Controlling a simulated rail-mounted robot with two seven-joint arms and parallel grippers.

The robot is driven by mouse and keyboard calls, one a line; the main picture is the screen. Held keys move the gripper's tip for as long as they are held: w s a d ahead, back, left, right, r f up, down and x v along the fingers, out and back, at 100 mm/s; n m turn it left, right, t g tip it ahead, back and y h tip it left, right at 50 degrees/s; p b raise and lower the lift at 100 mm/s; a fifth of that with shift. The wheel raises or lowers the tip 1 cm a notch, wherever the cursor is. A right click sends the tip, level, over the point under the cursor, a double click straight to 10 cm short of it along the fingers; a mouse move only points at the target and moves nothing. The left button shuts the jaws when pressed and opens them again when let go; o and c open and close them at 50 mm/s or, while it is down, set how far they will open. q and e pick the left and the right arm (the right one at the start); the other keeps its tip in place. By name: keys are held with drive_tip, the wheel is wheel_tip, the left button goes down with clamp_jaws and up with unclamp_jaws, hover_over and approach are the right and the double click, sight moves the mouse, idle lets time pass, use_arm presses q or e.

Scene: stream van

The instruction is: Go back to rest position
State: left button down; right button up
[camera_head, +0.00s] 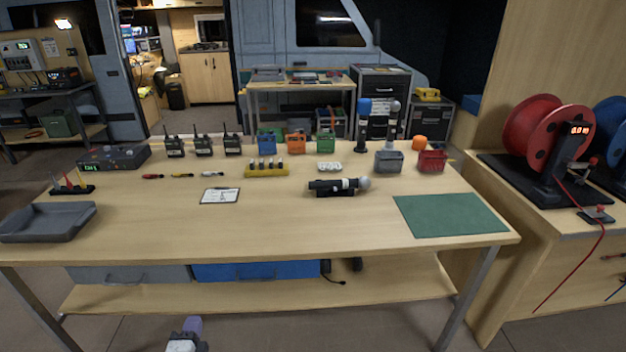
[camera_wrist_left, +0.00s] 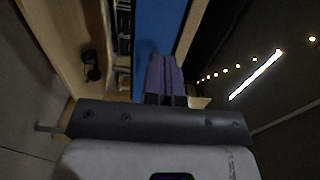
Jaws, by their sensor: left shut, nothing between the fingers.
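My left gripper (camera_head: 192,323) shows at the bottom edge of the head view, low in front of the table and apart from it. In the left wrist view its two purple fingers (camera_wrist_left: 165,76) are together, with nothing between them. My right gripper is in neither view. The wooden work table (camera_head: 270,232) stands in front of me, with its objects resting on top.
Radios and small bins line the back. A lower shelf (camera_head: 260,296) holds a blue drawer (camera_head: 255,271).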

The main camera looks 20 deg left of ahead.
use_arm(q)
drive_tip(key=s+a+f+n+g+y, duration=0.25)
drive_tip(key=s+n+g, duration=0.2)
drive_tip(key=n, duration=0.35)
drive_tip(key=s+d+r+n+g+h+p, duration=0.25)
drive_tip(key=s+d+r+h+p, duration=0.2)
drive_tip(key=s+d, duration=0.4)
drive_tip(key=s+d+r+n+g+h+p, duration=0.1)
drive_tip(key=s+d+r+g+h+p, duration=0.3)
drive_tip(key=d, duration=0.7)
drive_tip(key=s+d+r+g+h+p, duration=0.1)
drive_tip(key=s+d+r+g+p, duration=0.2)
drive_tip(key=s+p, duration=0.7)
wheel_tip(320, 180, up, 37)
drive_tip(key=s+t+p, duration=0.1)
drive_tip(key=p, duration=3.5)
drive_tip(key=shift+r, duration=0.15)
drive_tip(key=shift+d, duration=0.1)
